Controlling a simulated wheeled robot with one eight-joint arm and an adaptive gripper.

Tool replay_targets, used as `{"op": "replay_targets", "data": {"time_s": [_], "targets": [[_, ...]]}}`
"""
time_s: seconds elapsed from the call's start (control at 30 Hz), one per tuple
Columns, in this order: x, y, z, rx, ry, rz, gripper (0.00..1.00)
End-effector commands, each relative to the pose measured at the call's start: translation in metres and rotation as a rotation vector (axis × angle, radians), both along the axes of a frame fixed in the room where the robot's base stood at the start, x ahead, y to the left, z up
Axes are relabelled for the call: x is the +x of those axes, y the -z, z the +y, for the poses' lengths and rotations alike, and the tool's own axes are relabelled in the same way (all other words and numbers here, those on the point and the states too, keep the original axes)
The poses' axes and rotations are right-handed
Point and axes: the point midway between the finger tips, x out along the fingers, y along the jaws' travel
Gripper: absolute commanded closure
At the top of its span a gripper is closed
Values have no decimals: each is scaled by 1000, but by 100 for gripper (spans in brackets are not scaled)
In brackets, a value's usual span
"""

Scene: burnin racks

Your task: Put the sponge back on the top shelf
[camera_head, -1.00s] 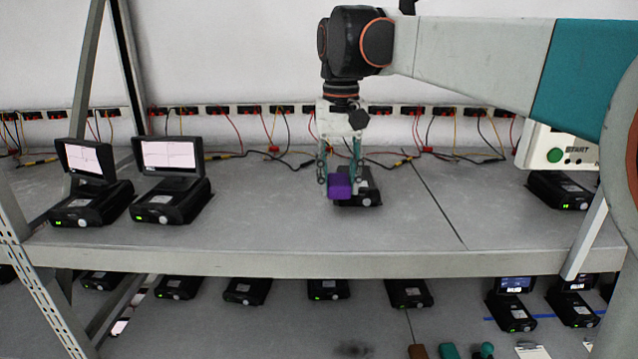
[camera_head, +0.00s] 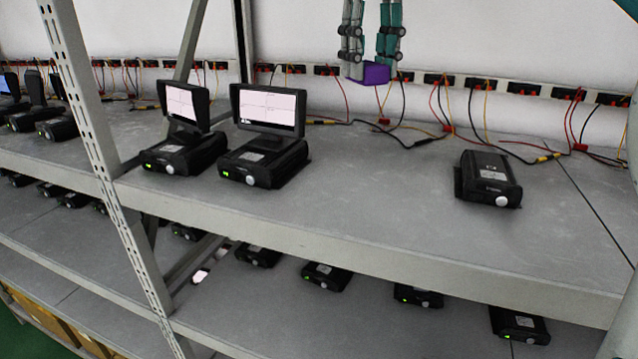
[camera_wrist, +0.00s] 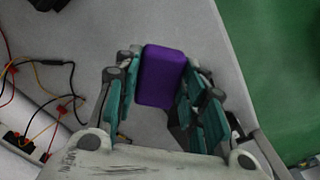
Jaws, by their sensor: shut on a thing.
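The sponge is a purple block (camera_head: 368,74), seen in the head view at the upper middle, in front of the wall sockets and above the shelf. My gripper (camera_head: 366,62) is shut on it, with a teal finger on either side. In the wrist view the sponge (camera_wrist: 161,76) sits between the fingers of my gripper (camera_wrist: 160,85). The top shelf (camera_head: 370,200) is the grey surface in the head view. The sponge appears raised clear of it.
Two devices with lit screens (camera_head: 268,140) (camera_head: 182,120) stand on the shelf's left. A black device without a screen (camera_head: 488,180) sits on the right. Cables (camera_head: 440,130) run along the back. A slotted post (camera_head: 88,120) rises at left. The shelf between the devices is clear.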

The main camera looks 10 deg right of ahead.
Motion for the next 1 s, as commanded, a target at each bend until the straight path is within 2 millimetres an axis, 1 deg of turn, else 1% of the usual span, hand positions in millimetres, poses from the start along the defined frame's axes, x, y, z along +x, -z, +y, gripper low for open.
{"op": "replay_targets", "data": {"time_s": [0.07,0.17,0.27,0.6,0.7,0.8,1.0], "targets": [[-2,0,0,0,-10,0,82],[-3,11,0,0,-14,0,82],[-3,33,0,0,-13,0,82],[-5,115,1,0,-13,0,82],[-5,136,0,0,-12,0,82],[-5,150,0,0,-12,0,82],[-5,165,0,0,-12,0,82]]}}
